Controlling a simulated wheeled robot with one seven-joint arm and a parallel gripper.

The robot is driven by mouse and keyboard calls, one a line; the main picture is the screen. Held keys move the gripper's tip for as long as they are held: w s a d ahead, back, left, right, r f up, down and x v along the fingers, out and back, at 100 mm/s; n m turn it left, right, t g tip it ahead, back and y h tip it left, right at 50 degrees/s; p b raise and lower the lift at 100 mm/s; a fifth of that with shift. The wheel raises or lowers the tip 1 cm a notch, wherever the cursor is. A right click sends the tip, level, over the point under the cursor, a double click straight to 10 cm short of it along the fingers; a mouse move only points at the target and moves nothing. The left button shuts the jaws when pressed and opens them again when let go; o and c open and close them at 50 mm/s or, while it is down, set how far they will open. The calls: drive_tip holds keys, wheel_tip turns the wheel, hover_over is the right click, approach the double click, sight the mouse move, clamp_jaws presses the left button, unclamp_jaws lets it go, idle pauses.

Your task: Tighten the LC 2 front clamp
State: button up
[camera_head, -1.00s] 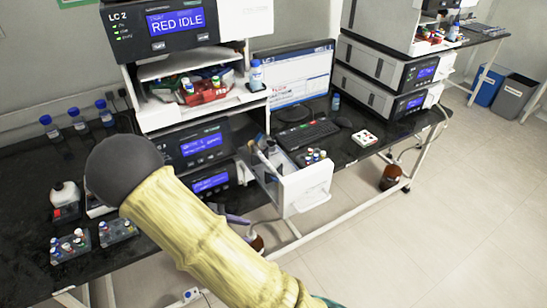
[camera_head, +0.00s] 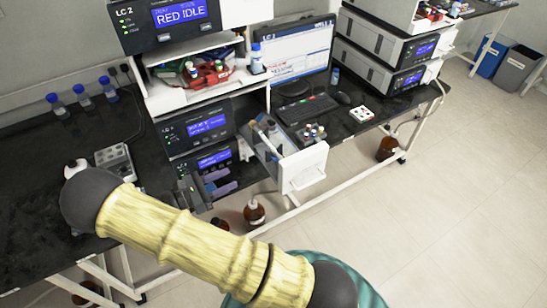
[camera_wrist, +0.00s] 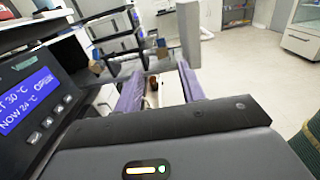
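I cannot make out the front clamp itself in either view. My gripper (camera_head: 225,181), grey with purple fingers, is left of the drawer, in front of the lower LC 2 display unit. In the wrist view my gripper (camera_wrist: 160,83) has its two fingers apart with nothing between them. A LC 2 unit's display (camera_wrist: 28,100) reading 30 °C and 24 °C is close on the left there.
Small vials (camera_head: 313,131) stand at the drawer's right side. A keyboard (camera_head: 306,108) and monitor (camera_head: 302,52) are to the right. Brown bottles (camera_head: 254,211) stand below the bench. Blue-capped bottles (camera_head: 82,96) and a grey rack (camera_head: 115,160) are on the left. Open floor lies at right.

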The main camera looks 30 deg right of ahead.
sight(274, 158)
drive_tip(key=d+p, duration=0.3)
drive_tip(key=d, duration=0.4)
drive_tip(key=d+p, duration=0.2)
drive_tip(key=d, duration=0.6)
drive_tip(key=shift+w+d+r+p, duration=0.15)
drive_tip(key=shift+w+d+p, duration=0.1)
drive_tip(key=shift+p, duration=0.15)
drive_tip(key=shift+d, duration=0.45)
drive_tip(key=shift+c, duration=0.4)
clamp_jaws()
drive_tip(key=shift+d+r+y+p, duration=0.35)
drive_tip(key=shift+r+y+p, duration=0.1)
drive_tip(key=shift+y+p, duration=0.7)
drive_tip(key=shift+d+y+p, duration=0.4)
drive_tip(key=shift+y+p, duration=0.2)
drive_tip(key=shift+y, duration=0.55)
drive_tip(key=shift+f, duration=0.1)
drive_tip(key=shift+o, duration=0.4)
unclamp_jaws()
